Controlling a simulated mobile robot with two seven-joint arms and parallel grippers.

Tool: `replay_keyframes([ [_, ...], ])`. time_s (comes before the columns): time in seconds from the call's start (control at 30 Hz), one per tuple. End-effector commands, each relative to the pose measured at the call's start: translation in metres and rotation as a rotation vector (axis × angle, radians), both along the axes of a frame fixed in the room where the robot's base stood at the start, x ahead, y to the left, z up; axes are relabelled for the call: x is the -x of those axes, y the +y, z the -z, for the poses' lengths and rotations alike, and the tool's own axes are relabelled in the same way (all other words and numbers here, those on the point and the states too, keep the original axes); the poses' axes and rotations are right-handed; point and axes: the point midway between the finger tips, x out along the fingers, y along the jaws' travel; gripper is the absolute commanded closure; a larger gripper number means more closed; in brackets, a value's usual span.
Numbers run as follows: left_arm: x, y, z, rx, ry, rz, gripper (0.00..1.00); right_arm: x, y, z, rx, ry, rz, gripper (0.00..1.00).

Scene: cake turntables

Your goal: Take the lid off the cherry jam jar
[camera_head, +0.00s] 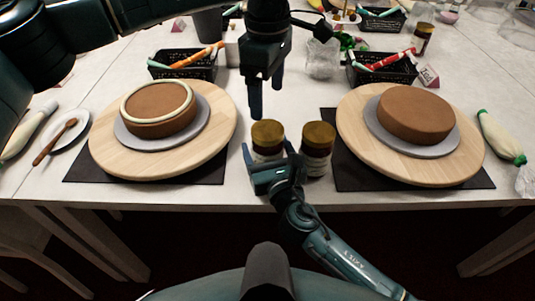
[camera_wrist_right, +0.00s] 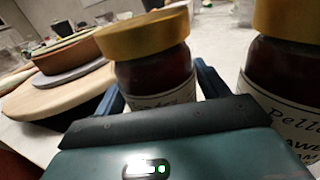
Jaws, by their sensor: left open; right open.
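Two jars with gold lids and dark contents stand side by side near the table's front edge. The left jar (camera_head: 267,149) is between the fingers of my open right gripper (camera_head: 271,155); it also shows in the right wrist view (camera_wrist_right: 155,75). Its lid (camera_head: 267,132) is on, and its label is mostly hidden. The right jar (camera_head: 317,157) has its lid (camera_head: 319,133) on; its label, partly legible, shows "AW" letters in the right wrist view (camera_wrist_right: 285,105). My left gripper (camera_head: 266,98) is open and empty, pointing down above and just behind the left jar.
Wooden turntables with cakes stand left (camera_head: 215,140) and right (camera_head: 350,125) of the jars. Black baskets (camera_head: 190,71) with piping tools are behind. A glass jar (camera_head: 322,62) stands behind the right jar. Bare table lies between the jars and the baskets.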

Motion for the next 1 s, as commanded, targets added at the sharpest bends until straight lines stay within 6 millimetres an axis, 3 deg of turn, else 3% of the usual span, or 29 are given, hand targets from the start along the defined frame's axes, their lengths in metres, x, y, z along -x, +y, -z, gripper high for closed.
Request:
replay_keyframes([
  [0.23,0.0,-0.0001,0.0001,0.0,0.0,0.0,0.21,-0.0002,0.0001,0.0,-0.001,0.0,0.0,0.29],
  [1.0,0.0002,-0.0001,0.0003,0.0,0.001,0.041,0.21,0.0003,-0.0001,0.0005,-0.001,0.001,0.0,0.92],
])
